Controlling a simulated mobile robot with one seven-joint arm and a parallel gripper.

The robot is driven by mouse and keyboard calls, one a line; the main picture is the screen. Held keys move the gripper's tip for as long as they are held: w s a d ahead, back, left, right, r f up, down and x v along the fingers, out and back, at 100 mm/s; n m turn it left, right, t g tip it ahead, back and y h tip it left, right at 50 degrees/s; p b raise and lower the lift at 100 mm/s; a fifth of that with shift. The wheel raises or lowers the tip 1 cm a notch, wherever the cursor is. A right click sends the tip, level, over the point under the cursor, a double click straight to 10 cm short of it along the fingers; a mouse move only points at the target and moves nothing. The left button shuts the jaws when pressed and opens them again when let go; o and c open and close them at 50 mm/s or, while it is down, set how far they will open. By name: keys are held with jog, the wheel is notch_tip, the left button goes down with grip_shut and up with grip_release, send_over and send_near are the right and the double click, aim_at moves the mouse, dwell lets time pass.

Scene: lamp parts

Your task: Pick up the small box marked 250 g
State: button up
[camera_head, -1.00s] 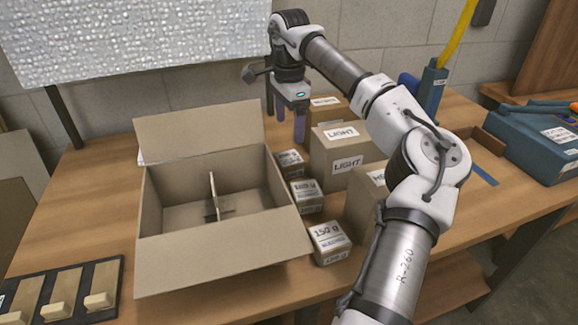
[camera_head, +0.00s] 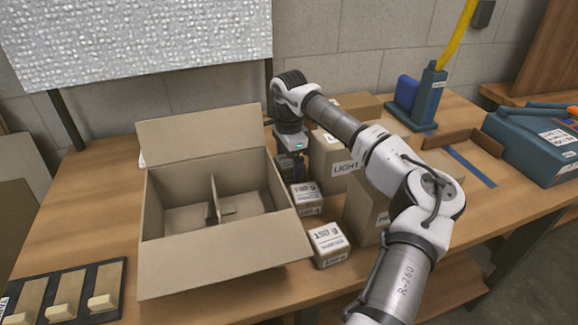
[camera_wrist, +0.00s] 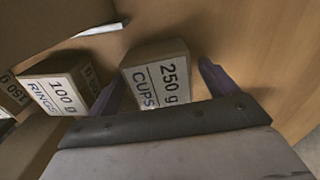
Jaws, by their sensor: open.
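The small box marked 250 g (camera_wrist: 160,72) is a brown carton labelled "250 g CUPS", upright in the wrist view. The two purple fingers of my gripper (camera_wrist: 161,74) stand apart, one on each side of it. Nothing shows as gripped, and I cannot tell whether either finger touches the box. In the head view my gripper (camera_head: 290,165) is low at the far end of the row of small boxes and largely hides the 250 g box.
The 100 g box (camera_head: 307,196) and 150 g box (camera_head: 328,243) stand nearer in the same row. An open divided carton (camera_head: 215,262) is just left. Larger boxes marked LIGHT (camera_head: 338,165) are close on the right. A tray of wooden blocks (camera_head: 112,308) lies front left.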

jog(key=c, duration=1.2)
jog(key=shift+r, duration=0.2)
